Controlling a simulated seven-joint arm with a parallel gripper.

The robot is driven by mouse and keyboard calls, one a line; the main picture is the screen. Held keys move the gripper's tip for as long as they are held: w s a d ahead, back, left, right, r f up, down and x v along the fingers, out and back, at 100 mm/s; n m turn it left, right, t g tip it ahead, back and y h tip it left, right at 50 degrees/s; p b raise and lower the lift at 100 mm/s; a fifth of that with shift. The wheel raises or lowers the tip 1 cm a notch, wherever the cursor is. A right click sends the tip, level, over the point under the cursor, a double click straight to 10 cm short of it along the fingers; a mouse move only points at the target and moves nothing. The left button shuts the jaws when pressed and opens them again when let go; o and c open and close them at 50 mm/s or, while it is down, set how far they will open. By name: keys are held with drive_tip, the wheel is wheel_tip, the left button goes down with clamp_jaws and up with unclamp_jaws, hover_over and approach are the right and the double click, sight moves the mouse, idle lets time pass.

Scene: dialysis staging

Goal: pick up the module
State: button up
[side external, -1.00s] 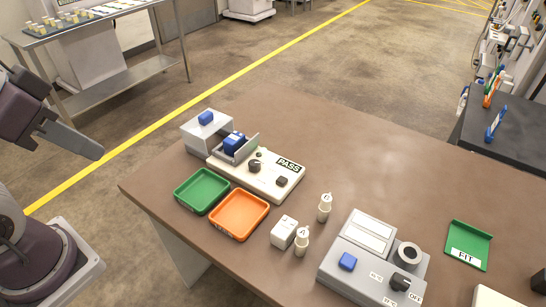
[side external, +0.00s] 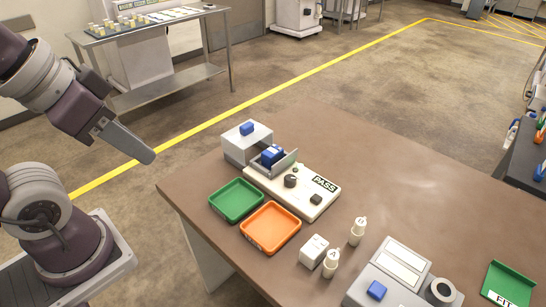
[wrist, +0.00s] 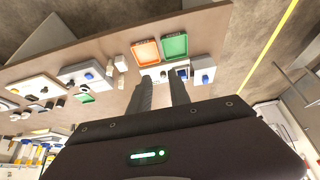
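It is unclear which thing is the module. A dark blue block (side external: 271,156) with a light marking sits in the open-sided holder at the back of the white PASS device (side external: 312,203). A white block (side external: 314,250) stands by the bottles, in front of the orange tray. My gripper (side external: 150,156) is in the air left of the table, away from both. In the wrist view my gripper's two fingers (wrist: 159,84) are apart with nothing between them, and the trays and devices lie beyond.
A green tray (side external: 236,201) and an orange tray (side external: 270,228) lie near the table's left edge. A grey box with a blue top button (side external: 247,128) stands behind. Two small bottles (side external: 358,231), a grey device (side external: 401,264) and a green FIT tray (side external: 508,286) stand rightward.

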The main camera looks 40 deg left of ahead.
drive_tip(key=o, duration=1.1)
drive_tip(key=w+r+n+g, duration=0.1)
drive_tip(key=w+r+n, duration=0.25)
drive_tip(key=w, duration=0.45)
drive_tip(key=n+g, duration=0.5)
drive_tip(key=n, duration=1)
hover_over(273, 150)
drive_tip(key=shift+m, duration=0.25)
wheel_tip(273, 150, down, 23)
drive_tip(key=shift+d, duration=0.1)
wheel_tip(273, 150, down, 7)
drive_tip(key=shift+s+f, duration=0.1)
drive_tip(key=shift+f, duration=0.05)
